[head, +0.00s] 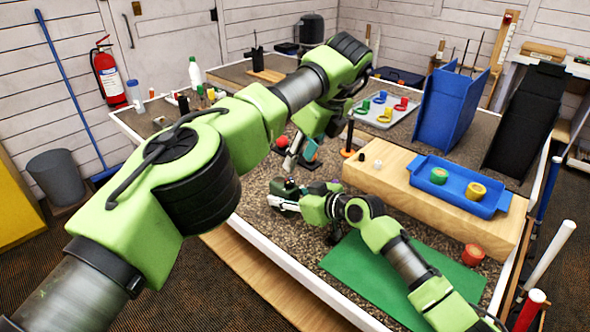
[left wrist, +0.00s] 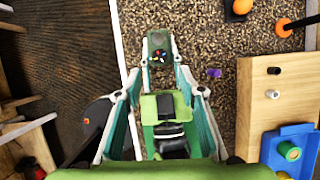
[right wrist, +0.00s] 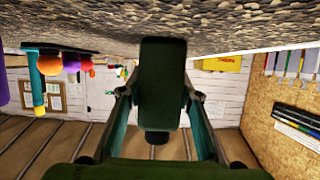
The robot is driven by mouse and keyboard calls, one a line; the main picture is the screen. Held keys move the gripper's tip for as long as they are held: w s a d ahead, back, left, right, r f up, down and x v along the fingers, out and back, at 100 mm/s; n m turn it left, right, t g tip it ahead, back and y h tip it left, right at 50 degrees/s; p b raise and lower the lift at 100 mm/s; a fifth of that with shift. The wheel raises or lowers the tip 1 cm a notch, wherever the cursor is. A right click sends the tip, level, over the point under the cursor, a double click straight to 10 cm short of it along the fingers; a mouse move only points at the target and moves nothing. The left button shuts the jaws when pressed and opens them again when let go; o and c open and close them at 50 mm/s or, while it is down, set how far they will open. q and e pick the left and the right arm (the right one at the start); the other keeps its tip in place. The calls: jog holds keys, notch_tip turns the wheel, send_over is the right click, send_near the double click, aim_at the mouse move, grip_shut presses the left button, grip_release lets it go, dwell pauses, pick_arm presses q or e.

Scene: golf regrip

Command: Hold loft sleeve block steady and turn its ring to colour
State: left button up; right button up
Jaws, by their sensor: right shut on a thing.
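The dark green loft sleeve block (head: 290,185) is over the pebbled table top in the middle of the head view. In the left wrist view the block (left wrist: 158,45) has small coloured dots, including red, blue and yellow, on its facing end. My right gripper (head: 284,203) is shut on the block, which stands between its fingers in the right wrist view (right wrist: 163,85). My left gripper (head: 299,157) is above, pointing down, with its fingers apart. In the left wrist view its fingertips (left wrist: 158,74) show nothing clearly gripped; the block appears just beyond them. The ring's edge is too small to tell.
A wooden box (head: 400,190) to the right carries a blue tray (head: 485,207) with a green and a yellow ring. A red ring (head: 472,254) sits near the green mat (head: 350,275). A red ball (head: 282,142) and an orange-based post (head: 348,140) stand close behind the grippers.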

pick_arm(q)
jog(key=v, duration=0.3)
jog(key=shift+s+d+r, duration=0.1)
jog(key=shift+r, duration=0.2)
jog(key=m+h, duration=0.6)
jog(key=m, duration=1)
send_near(289, 181)
jog(key=x, duration=0.8)
grip_shut()
